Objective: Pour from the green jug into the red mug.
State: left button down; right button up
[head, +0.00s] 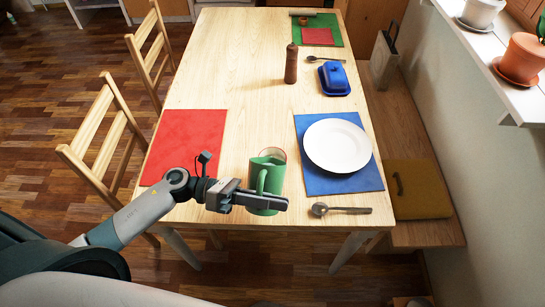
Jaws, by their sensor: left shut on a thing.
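The green jug (269,177) is at the near edge of the wooden table, upright as far as I can see, with its handle facing me. My left gripper (268,200) comes in from the left and is shut on the jug, across its lower part near the handle. I cannot tell whether the jug's base touches the table. Just behind the jug a round rim with a brownish-pink inside (273,153) shows. It may be the red mug, but the jug hides most of it. My right gripper is not in view.
A white plate (337,146) on a blue mat (312,184) and a spoon (340,209) lie to the right. A red mat (187,145) lies left. A brown pepper mill (291,64) and a blue butter dish (334,79) stand farther back. The table's middle is clear.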

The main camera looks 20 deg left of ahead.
aim_at(273, 214)
pick_arm(q)
jog(key=shift+w+r, duration=0.1)
jog(key=shift+r, duration=0.05)
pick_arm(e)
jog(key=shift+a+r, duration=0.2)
pick_arm(q)
jog(key=shift+w+r+n+p, duration=0.1)
jog(key=shift+r+n+p, duration=0.2)
jog(key=shift+p, duration=0.45)
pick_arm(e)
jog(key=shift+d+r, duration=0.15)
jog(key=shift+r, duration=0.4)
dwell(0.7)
